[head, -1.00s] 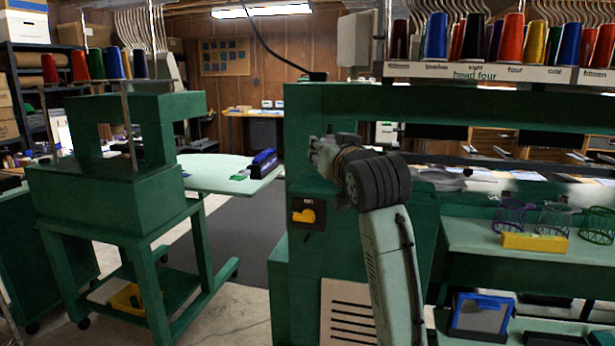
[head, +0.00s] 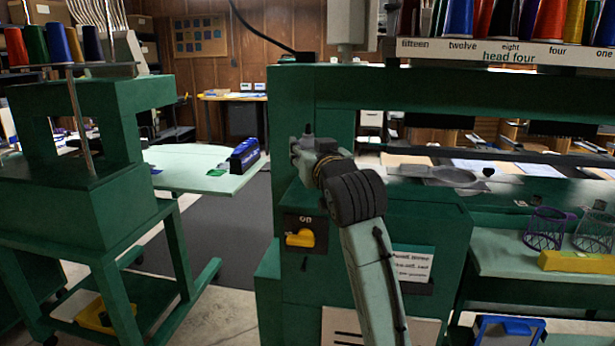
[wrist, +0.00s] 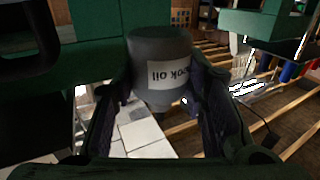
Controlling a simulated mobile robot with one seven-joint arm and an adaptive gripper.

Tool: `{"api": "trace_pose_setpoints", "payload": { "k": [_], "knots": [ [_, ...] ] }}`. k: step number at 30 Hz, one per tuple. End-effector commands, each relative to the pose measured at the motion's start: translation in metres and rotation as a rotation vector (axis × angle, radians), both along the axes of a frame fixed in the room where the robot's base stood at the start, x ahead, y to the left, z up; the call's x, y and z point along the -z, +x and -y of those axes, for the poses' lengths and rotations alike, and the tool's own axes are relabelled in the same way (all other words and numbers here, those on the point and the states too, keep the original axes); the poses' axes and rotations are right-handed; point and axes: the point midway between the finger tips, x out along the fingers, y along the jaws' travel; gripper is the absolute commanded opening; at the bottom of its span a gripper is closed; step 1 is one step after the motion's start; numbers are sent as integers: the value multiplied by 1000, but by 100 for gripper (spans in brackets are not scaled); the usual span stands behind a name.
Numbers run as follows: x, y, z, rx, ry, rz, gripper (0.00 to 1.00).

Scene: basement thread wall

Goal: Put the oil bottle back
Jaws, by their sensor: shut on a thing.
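The oil bottle (wrist: 160,62) is a dark grey cylinder with a white label reading "HOOK OIL", upside down in the wrist view. My gripper (wrist: 158,92) has its two dark fingers on either side of the bottle and is shut on it. In the head view, my gripper (head: 305,150) is in front of the green embroidery machine (head: 290,105), above the yellow switch. The bottle cannot be made out there.
A yellow switch (head: 300,238) marked "on" is on the machine's front. A pale side table (head: 195,170) stands at left, with dark floor matting (head: 235,245) between.

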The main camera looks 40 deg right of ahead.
Motion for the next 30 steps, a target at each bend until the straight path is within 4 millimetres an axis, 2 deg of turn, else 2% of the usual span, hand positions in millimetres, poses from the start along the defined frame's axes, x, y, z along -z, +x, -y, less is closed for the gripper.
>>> {"api": "trace_pose_setpoints", "payload": {
  "k": [13, 26, 27, 30],
  "knots": [
    [54, 0, 0, 0, 1, 0, 11],
    [61, 0, -1, -1, 0, 1, 11],
    [60, 0, -1, -1, 0, 1, 41],
    [60, 0, -1, -1, -1, 1, 48]
  ]
}}
